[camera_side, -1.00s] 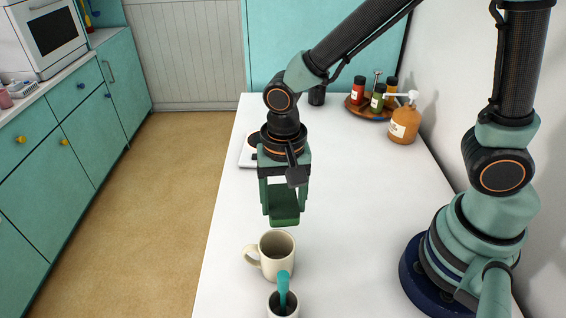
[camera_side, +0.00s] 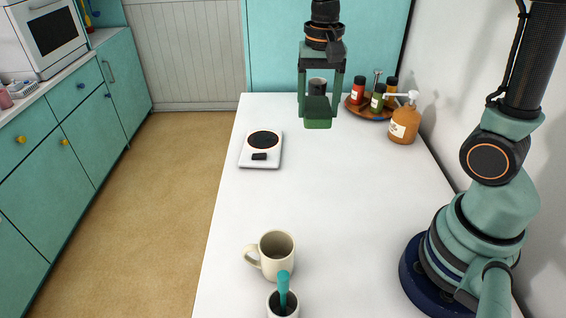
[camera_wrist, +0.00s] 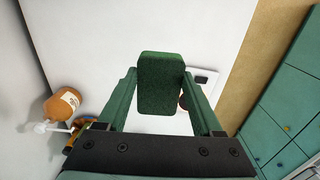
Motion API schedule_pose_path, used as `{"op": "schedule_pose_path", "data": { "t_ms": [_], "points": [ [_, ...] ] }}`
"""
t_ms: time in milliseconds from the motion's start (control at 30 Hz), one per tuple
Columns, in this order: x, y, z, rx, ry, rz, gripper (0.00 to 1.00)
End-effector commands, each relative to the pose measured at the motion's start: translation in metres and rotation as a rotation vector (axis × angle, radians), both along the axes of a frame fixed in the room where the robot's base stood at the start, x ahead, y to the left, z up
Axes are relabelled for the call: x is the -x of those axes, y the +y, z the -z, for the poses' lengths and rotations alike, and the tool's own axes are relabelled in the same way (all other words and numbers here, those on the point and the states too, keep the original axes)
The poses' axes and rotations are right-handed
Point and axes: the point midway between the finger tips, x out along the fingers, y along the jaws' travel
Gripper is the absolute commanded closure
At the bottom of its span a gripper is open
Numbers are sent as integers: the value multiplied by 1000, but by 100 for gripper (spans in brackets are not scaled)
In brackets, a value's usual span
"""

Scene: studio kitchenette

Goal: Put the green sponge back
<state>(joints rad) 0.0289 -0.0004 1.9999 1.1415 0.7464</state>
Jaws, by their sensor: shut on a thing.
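The green sponge (camera_side: 318,123) is held between the two fingers of my gripper (camera_side: 318,106), at the far end of the white table in the side view. It appears raised above the tabletop, though its exact height is hard to tell. In the wrist view the sponge (camera_wrist: 160,85) is a dark green block with rounded corners, gripped from both sides by the fingers of my gripper (camera_wrist: 161,100). The sponge hides part of the white tabletop behind it.
A round tray (camera_side: 355,110) with several bottles and an orange pump bottle (camera_side: 403,125) stand to the right. A white scale (camera_side: 246,158) lies left. A beige mug (camera_side: 277,258) stands near the front. The table's middle is clear.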

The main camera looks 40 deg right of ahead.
Motion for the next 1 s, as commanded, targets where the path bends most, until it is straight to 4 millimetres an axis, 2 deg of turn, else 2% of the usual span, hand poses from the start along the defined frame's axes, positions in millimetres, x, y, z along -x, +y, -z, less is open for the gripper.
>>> {"op": "schedule_pose_path", "data": {
  "t_ms": [100, 233, 700, 800, 1000],
  "points": [
    [1, -15, -9, 0, -1, 10, 85],
    [2, -19, 1, -1, 5, 10, 85],
    [3, -19, 114, -1, 9, 10, 85],
    [3, -19, 133, -1, 8, 10, 85],
    [2, -19, 150, 0, 3, 10, 85]
  ]
}}
